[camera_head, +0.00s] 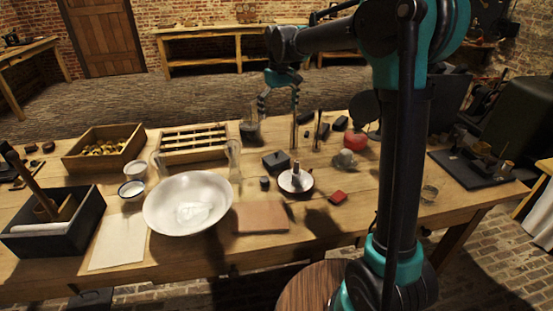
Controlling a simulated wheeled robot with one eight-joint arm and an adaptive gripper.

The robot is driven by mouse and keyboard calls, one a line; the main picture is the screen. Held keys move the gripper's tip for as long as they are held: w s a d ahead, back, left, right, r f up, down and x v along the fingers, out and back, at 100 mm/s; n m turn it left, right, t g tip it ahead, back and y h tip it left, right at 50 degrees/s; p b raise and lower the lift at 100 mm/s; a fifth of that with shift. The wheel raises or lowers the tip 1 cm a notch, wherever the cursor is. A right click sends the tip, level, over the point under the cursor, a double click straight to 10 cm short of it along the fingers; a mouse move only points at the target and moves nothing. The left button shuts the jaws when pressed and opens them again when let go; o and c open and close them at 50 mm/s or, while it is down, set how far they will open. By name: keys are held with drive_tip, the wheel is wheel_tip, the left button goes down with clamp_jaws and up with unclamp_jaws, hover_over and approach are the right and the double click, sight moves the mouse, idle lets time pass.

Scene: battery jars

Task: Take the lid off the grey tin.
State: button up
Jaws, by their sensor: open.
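A small dark grey box-like tin (277,163) stands on the wooden table right of the middle of the head view. Its top looks closed, and a small raised part shows there; the lid's seam is too small to make out. My gripper (279,105) hangs in the air, fingers downward, and appears above and behind the tin in the picture. It is open and empty, apart from the tin.
A round dish with an upright stem (296,180) and a small dark block (265,183) stand close to the tin. A wide white bowl (188,204) is front left. Thin upright posts (317,130) rise behind. A red-brown slab (261,217) lies in front.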

drive_tip(key=a, duration=0.1)
hover_over(276, 156)
drive_tip(key=w, duration=0.2)
drive_tip(key=f, duration=1.1)
drive_tip(key=shift+s+a+f, duration=0.15)
drive_tip(key=shift+s+f, duration=0.05)
drive_tip(key=shift+f, duration=0.05)
drive_tip(key=shift+s+f, duration=0.2)
drive_tip(key=shift+f, duration=1.2)
drive_tip(key=shift+s+f, duration=0.2)
drive_tip(key=shift+f, duration=1.15)
drive_tip(key=shift+c, duration=0.5)
clamp_jaws()
